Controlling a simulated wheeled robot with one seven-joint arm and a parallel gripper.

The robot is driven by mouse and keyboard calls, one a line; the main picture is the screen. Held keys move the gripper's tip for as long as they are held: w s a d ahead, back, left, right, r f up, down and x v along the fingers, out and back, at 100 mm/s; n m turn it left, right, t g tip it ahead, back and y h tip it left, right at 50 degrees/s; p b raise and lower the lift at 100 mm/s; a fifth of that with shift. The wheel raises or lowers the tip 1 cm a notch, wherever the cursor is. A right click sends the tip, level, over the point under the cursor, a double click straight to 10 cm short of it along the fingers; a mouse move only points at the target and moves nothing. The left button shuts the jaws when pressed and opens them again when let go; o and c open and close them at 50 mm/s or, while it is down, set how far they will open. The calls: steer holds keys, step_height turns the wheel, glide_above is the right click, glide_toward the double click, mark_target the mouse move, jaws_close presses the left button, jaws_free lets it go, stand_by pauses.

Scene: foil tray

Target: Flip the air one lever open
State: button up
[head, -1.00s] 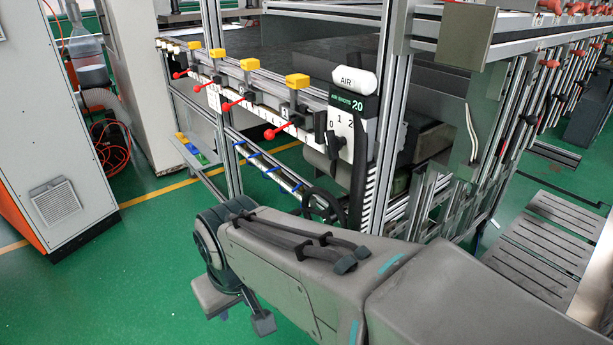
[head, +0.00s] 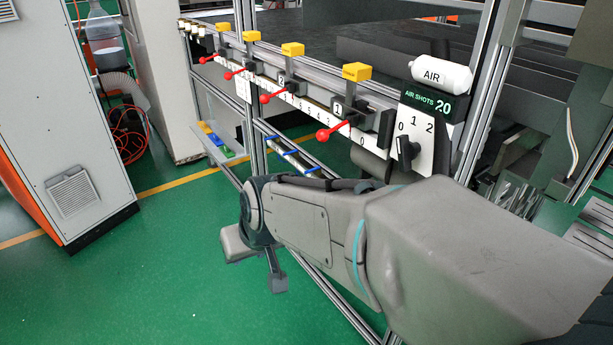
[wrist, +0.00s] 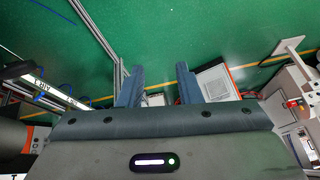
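The air one lever (head: 337,132) has a red ball end and a thin red rod. It sticks out from the white numbered rail (head: 310,111), beside the block marked 1 (head: 339,107) and below a yellow cap. My gripper (head: 257,265) is below and left of this lever in the head view, over the green floor and apart from the rail. In the wrist view my gripper (wrist: 158,73) has its two fingers spread with nothing between them. I cannot pick out the air one lever in the wrist view.
More red levers (head: 273,97) line the rail to the left, with yellow caps above. A white AIR canister (head: 441,73) and a dial panel (head: 413,138) stand at the right. A metal frame post (head: 486,85) rises beside them. A grey cabinet (head: 62,130) stands left; open floor lies between.

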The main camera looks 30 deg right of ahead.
steer(key=w+d+f+m+t+h+b, duration=0.25)
steer(key=w+d+f+b, duration=0.2)
steer(key=w, duration=0.35)
steer(key=w+d+f+m+t+h+b, duration=0.25)
steer(key=w+d+f, duration=0.25)
steer(key=w, duration=0.3)
steer(key=s+d+f+m+g+h+b, duration=0.1)
steer(key=d+f+m+h+b, duration=0.25)
steer(key=d+h, duration=0.35)
steer(key=d+f+m+g+h+b, duration=0.2)
steer(key=d+h+b, duration=0.25)
steer(key=d, duration=0.55)
steer(key=shift+n+h, duration=0.35)
steer(key=x, duration=1.2)
steer(key=shift+w+d, duration=0.2)
steer(key=shift+w, duration=0.15)
jaws_close()
